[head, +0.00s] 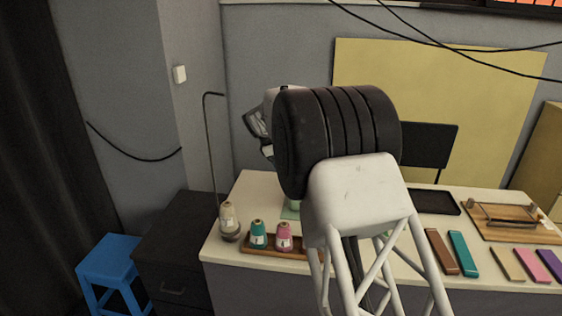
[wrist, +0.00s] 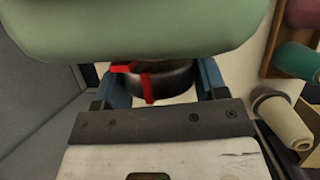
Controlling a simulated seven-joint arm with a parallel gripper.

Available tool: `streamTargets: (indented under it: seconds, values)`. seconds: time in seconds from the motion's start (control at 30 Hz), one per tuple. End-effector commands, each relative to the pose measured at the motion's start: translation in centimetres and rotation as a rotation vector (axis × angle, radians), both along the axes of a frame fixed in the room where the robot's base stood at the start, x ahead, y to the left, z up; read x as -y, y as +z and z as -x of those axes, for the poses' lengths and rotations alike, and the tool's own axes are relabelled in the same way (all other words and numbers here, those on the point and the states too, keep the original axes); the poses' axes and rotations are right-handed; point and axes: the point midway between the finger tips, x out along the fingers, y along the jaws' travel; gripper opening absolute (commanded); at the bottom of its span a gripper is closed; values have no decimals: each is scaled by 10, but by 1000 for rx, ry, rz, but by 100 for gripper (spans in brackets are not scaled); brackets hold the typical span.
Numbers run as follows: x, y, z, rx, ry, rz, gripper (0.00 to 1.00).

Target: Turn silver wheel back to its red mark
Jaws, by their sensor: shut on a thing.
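The wheel (wrist: 178,82) shows in the wrist view as a dark, shiny disc under a rounded green machine body (wrist: 140,28). A red stripe (wrist: 148,90) runs down the wheel's side. A second red piece (wrist: 121,67) sits at the green body's edge, a little left of the stripe's upper end. My gripper (wrist: 160,88) has blue fingers on both sides of the wheel and is shut on it. In the head view my arm hides the wheel and most of the machine; only a bit of green (head: 291,210) shows.
A cream thread cone (head: 228,217) stands at the table's left end. Teal (head: 258,234) and pink (head: 284,236) spools stand in a wooden tray (head: 246,246). A thin rod (head: 209,150) rises behind. Coloured bars (head: 463,254) and a wooden board (head: 487,228) lie at the right.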

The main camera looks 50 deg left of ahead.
Motion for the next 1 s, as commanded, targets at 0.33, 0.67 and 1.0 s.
streamTargets:
  seconds: [0.33, 0.67, 1.0]
  values:
    - [-1, 3, -2, 4, 0, -6, 86]
    - [0, 2, -1, 3, 1, -3, 89]
    - [-5, 22, 8, 3, 1, -4, 89]
